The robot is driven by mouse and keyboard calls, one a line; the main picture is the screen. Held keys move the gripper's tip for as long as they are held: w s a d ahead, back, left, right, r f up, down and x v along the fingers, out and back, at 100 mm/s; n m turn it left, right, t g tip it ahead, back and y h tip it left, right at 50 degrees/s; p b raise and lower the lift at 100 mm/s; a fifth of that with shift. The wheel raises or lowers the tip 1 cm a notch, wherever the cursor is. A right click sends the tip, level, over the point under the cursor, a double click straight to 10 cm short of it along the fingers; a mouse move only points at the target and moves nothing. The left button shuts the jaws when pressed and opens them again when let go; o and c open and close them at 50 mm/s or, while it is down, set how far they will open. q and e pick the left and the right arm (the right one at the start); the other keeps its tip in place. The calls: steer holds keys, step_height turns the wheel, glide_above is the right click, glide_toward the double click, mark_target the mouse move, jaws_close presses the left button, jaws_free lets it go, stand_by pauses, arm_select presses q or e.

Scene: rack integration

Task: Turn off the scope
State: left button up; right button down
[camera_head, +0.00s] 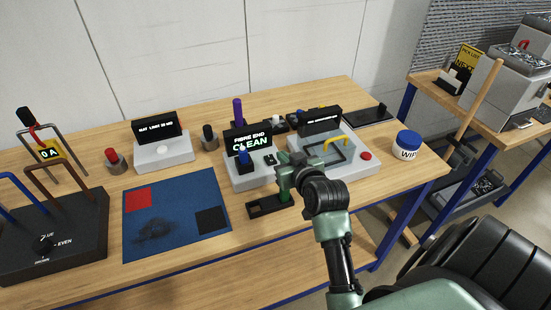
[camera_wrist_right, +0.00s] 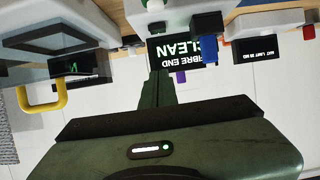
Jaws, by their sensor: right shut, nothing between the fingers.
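The scope (camera_head: 243,181) is a pale box on the bench with a black screen (camera_head: 247,142) reading "FIBRE END CLEAN" in lit white and green letters. A blue-capped part (camera_head: 244,160) stands at its front, and small dark parts (camera_head: 270,159) sit on its top at the right. The right wrist view shows the lit screen (camera_wrist_right: 187,48) and the blue part (camera_wrist_right: 209,48) upside down. My right gripper (camera_head: 281,168) is shut and empty, close to the scope's right side; its fingers (camera_wrist_right: 158,78) overlap the screen in the wrist view. I cannot tell whether they touch it. My left gripper is out of view.
Right of the scope is a pale unit with a yellow handle (camera_head: 336,143) and a red button (camera_head: 366,156). A black holder (camera_head: 268,207) lies in front. A blue mat (camera_head: 172,237) and a white device (camera_head: 165,151) are to the left; a wipes tub (camera_head: 407,146) is far right.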

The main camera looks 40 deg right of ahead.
steer(key=p, duration=0.2)
glide_above(276, 162)
steer(key=f, duration=0.2)
steer(key=shift+s+a+f, duration=0.2)
steer(key=shift+a+f, duration=0.1)
steer(key=shift+a, duration=0.05)
step_height(276, 162, down, 3)
steer(key=shift+s+r, duration=0.1)
steer(key=shift+r, duration=0.05)
steer(key=shift+s+f, duration=0.2)
steer(key=shift+f, duration=0.55)
steer(key=shift+f, duration=0.15)
steer(key=shift+s+f+t+b, duration=0.1)
steer(key=shift+f+t+b, duration=0.2)
steer(key=shift+f+b, duration=0.55)
steer(key=shift+r, duration=0.65)
steer(key=shift+r+p, duration=0.75)
steer(key=shift+p, duration=0.15)
